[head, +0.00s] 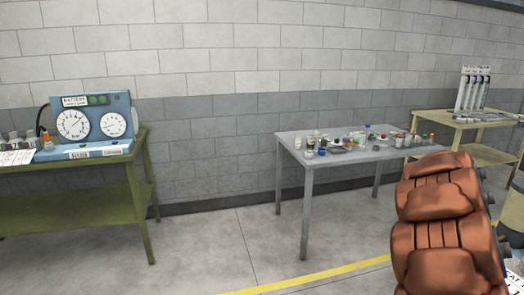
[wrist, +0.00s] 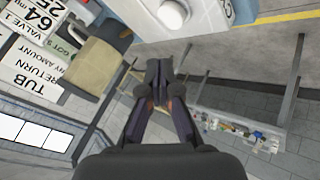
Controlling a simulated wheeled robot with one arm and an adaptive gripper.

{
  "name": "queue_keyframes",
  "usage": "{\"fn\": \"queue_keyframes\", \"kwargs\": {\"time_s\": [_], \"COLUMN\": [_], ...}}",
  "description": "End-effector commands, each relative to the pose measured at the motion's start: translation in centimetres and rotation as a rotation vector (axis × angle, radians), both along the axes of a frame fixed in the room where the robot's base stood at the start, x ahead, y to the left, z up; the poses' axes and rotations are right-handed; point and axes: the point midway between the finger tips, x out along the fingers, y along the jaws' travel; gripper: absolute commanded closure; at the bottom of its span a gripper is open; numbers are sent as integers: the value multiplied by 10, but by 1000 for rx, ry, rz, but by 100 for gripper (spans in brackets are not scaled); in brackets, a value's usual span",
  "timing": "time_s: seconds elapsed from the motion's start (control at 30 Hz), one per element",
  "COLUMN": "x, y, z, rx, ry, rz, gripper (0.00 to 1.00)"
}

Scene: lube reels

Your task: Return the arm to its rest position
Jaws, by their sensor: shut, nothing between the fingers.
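My gripper (wrist: 160,70) shows in the wrist view, with its two dark fingers together at the tips and nothing between them. It hangs in free space, touching nothing that I can see. The wrist picture is strongly tilted, with the grey table (wrist: 237,119) and its small items beyond the fingers to the lower right. In the head view my gripper does not show. A large brown segmented shape fills the lower right there, and I cannot tell whether it is part of my arm.
In the head view a grey table (head: 306,217) with many small containers stands against the wall. A green bench (head: 75,210) with a blue gauge panel (head: 92,126) is at left. A wooden table (head: 445,123) with a rack (head: 473,88) is at right. The middle floor is clear.

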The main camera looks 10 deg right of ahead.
Motion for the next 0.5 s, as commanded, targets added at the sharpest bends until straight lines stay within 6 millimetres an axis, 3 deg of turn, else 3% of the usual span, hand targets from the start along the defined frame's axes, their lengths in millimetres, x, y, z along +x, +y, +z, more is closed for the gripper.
{"fn": "queue_keyframes", "kwargs": {"time_s": [0.03, 0.27, 0.5], "x": [2, -10, -40], "y": [23, 127, 241], "z": [6, 10, 2], "rx": [20, 150, 309], "ry": [0, 23, 73], "rz": [6, 25, 80], "gripper": [100, 100, 100]}}
